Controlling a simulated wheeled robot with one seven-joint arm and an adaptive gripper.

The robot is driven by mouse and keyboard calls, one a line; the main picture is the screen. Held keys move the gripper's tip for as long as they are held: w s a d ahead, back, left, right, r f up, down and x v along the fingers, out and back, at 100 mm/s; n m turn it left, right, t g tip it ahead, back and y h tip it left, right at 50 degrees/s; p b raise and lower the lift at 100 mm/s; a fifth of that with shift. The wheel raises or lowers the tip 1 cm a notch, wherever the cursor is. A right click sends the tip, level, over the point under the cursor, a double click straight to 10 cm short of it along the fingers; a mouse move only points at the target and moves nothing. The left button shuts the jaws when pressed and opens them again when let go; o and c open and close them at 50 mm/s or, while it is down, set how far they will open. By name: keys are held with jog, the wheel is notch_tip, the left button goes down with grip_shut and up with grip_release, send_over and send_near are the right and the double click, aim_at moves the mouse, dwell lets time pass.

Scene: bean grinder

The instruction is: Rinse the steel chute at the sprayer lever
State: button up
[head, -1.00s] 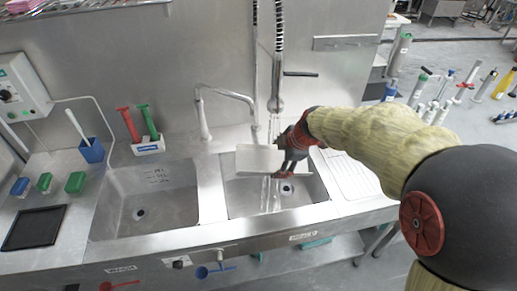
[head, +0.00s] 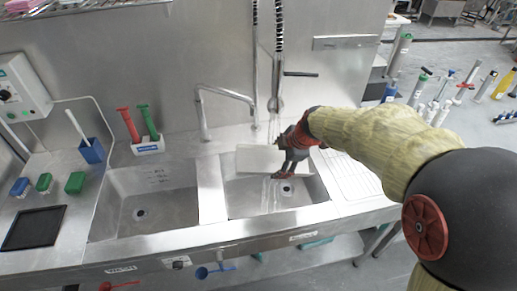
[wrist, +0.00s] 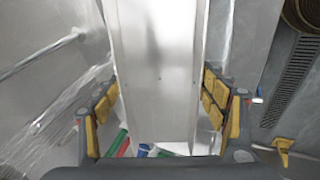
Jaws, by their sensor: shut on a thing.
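The steel chute (head: 258,160) is a pale, flat metal piece held above the right basin (head: 240,203), below the sprayer (head: 275,104) with its dark lever (head: 300,74). My gripper (head: 283,163) reaches in from the right and holds the chute near its right end. In the wrist view the chute (wrist: 158,60) runs lengthwise between the yellow-padded fingers of my gripper (wrist: 160,100). Streaks of water show at the left of the wrist view and falling into the right basin. Whether water lands on the chute is hard to tell.
A tap (head: 203,115) arches between the basins. The left basin (head: 150,200) is empty. Red and green handled tools stand in a white holder (head: 148,145) behind it. A blue holder (head: 91,151) stands at the left. A ribbed drainboard (head: 355,180) lies right, under my arm.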

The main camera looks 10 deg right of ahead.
jog(key=shift+s+d+r+b, duration=0.15)
jog(key=shift+s+d+r, duration=0.1)
jog(key=shift+s+r, duration=0.45)
jog(key=shift+s+d+r+b, duration=0.2)
jog(key=shift+s+d+r, duration=0.05)
jog(key=shift+s+r, duration=0.5)
jog(key=shift+s+d+r+b, duration=0.15)
jog(key=shift+s+d+r, duration=0.1)
jog(key=shift+s+r, duration=0.45)
jog(key=shift+s+f, duration=0.1)
jog(key=shift+f, duration=0.1)
